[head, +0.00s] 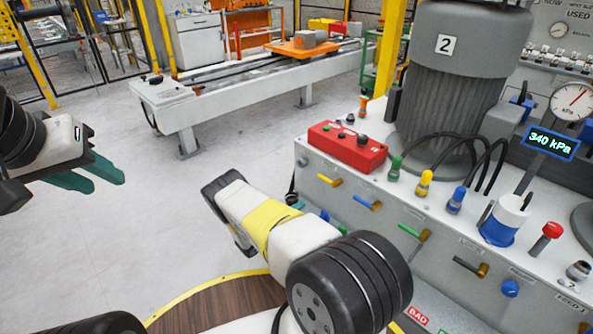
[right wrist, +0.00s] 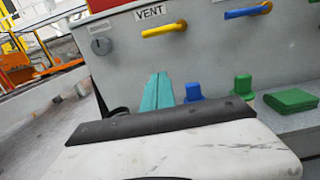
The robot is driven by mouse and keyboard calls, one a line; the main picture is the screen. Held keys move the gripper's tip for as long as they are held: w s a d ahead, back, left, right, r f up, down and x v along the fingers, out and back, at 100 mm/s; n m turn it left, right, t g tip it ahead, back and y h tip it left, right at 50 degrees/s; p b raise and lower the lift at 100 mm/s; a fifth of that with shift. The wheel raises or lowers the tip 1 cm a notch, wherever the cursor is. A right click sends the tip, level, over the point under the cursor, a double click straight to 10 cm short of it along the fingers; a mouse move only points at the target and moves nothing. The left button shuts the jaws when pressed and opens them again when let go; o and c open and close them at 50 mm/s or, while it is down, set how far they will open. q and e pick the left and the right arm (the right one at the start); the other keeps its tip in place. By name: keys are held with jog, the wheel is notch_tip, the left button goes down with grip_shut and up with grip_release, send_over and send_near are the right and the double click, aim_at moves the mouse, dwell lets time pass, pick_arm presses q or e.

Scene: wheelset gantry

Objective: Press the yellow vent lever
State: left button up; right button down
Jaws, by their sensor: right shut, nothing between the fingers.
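The yellow vent lever (right wrist: 164,29) sticks out from the grey panel under a VENT label in the right wrist view. In the head view the lever (head: 329,180) shows on the panel's front, below the red box. My right gripper (right wrist: 158,90) has its teal fingers together with nothing between them. Its tips appear below the lever in the wrist view, with a visible gap; the depth between them is unclear. In the head view my right arm mostly hides this gripper. My left gripper (head: 108,186) is at the far left over the floor, empty, its teal fingers apart.
A blue lever (right wrist: 247,12) sits right of the yellow one, and a black knob (right wrist: 101,46) sits left. The gauge display (head: 552,143) reads 340 kPa. Open floor lies left of the panel.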

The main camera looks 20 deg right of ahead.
jog(key=shift+d, duration=0.1)
jog(key=w+d+r, duration=0.4)
jog(key=d, duration=0.5)
jog(key=shift+d+r, duration=0.2)
jog(key=shift+d, duration=0.2)
